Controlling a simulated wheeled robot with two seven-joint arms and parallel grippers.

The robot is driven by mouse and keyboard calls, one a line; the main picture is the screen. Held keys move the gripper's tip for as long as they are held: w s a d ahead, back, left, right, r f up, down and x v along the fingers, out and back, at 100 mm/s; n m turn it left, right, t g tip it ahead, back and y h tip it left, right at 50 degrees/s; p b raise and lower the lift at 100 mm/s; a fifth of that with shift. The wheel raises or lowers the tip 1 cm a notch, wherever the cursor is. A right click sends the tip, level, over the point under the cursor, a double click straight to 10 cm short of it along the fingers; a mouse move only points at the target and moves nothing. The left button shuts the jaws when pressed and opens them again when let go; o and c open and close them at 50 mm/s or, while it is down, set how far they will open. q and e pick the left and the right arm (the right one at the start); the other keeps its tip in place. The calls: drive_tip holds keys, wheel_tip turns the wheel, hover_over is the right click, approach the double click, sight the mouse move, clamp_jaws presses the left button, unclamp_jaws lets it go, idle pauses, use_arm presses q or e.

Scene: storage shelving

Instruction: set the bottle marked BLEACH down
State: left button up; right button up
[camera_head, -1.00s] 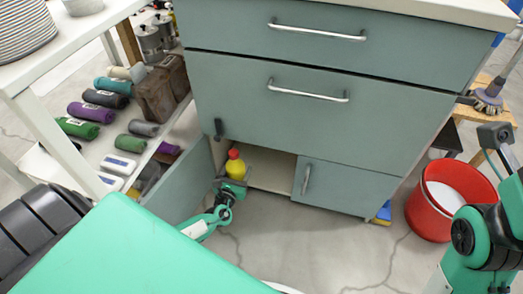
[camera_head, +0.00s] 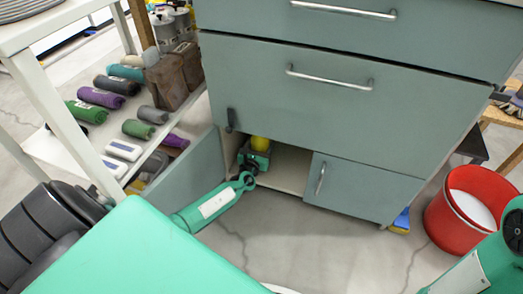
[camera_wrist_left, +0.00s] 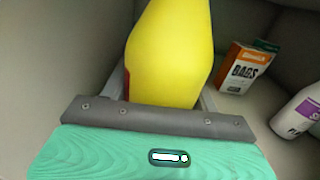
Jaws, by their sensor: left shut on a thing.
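A yellow bottle (camera_head: 260,143) is just inside the open lower left compartment of the grey-green cabinet (camera_head: 390,110). My left gripper (camera_head: 256,160) is shut on it and hides its lower part in the head view. In the left wrist view, the yellow bottle (camera_wrist_left: 170,55) stands between the fingers, with a little red at its left side. No BLEACH marking is readable from here. I cannot tell whether its base touches the compartment floor. My right gripper is out of view; only part of that arm shows at the lower right.
The compartment's open door (camera_head: 182,178) stands left of my arm. Inside, a BAGS box (camera_wrist_left: 238,68) and a white bottle (camera_wrist_left: 300,110) stand right of the yellow bottle. The right door (camera_head: 350,188) is shut. A red bucket (camera_head: 455,228) stands right of the cabinet.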

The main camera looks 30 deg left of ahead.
use_arm(q)
drive_tip(key=shift+w+f, duration=0.1)
drive_tip(key=shift+f, duration=0.55)
drive_tip(key=shift+f+b, duration=0.1)
drive_tip(key=shift+b, duration=0.3)
drive_tip(key=o, duration=1.6)
drive_tip(key=shift+o, duration=0.2)
